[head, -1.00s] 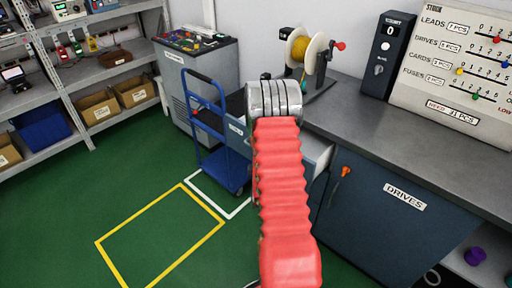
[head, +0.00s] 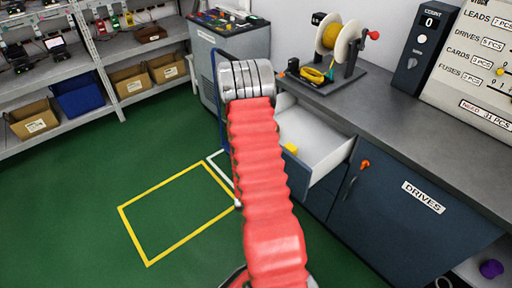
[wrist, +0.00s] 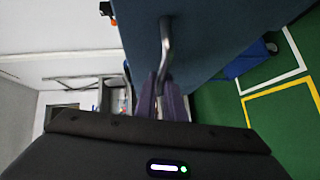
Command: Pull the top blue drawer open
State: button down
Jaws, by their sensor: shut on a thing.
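The top blue drawer (head: 315,143) stands well out from under the grey worktop in the head view, its white inside showing. A small yellow thing (head: 291,148) shows at its left side; I cannot tell what it is. In the wrist view the blue drawer front (wrist: 215,40) fills the upper middle, with its metal bar handle (wrist: 166,42) running down to the jaws. My gripper (wrist: 163,100) is shut on the handle. In the head view my red-sleeved arm hides the gripper, the handle and part of the drawer front.
A blue cabinet door marked DRIVES (head: 400,205), with an orange knob, is right of the drawer. A cable reel (head: 330,45) stands on the worktop (head: 400,115). Green floor with a yellow outline (head: 148,264) is clear at left. Shelves (head: 110,75) stand at the back left.

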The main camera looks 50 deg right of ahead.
jog(key=shift+s+a+f, duration=0.1)
jog(key=shift+s+f, duration=0.1)
jog(key=shift+f, duration=0.1)
jog(key=c, duration=2.3)
grip_release()
jog(key=o, duration=0.5)
jog(key=shift+r, duration=0.1)
jog(key=shift+c, duration=0.2)
jog(key=shift+r, duration=0.1)
